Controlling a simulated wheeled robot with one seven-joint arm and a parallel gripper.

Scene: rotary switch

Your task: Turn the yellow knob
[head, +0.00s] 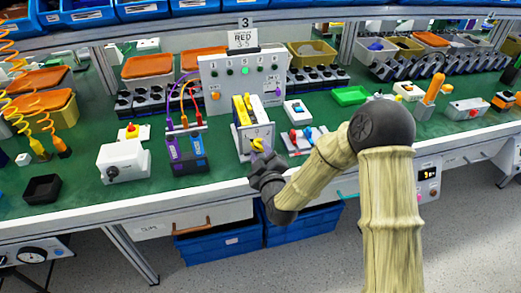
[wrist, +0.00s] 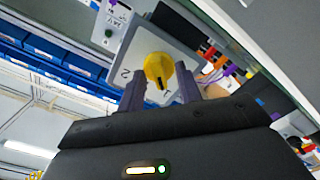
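The yellow knob (wrist: 159,70) is round with a raised grip bar and a dark mark, and sits on a light grey plate (wrist: 190,52) with numerals in the wrist view. In the head view the knob (head: 257,144) shows small on the front of a pale box holding yellow blocks. My gripper (wrist: 158,92) is open, with one dark finger on the left of the knob and one on the right. The fingertips are close to the knob's lower half, and I cannot tell whether they touch it. In the head view my gripper (head: 262,160) is just below the knob.
A white box with a black knob (head: 124,162) and a purple-fronted battery-like unit (head: 186,150) stand to the left on the green bench (head: 60,200). A small panel with red and blue parts (head: 303,138) stands close on the right. A panel with lights (head: 243,80) is behind.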

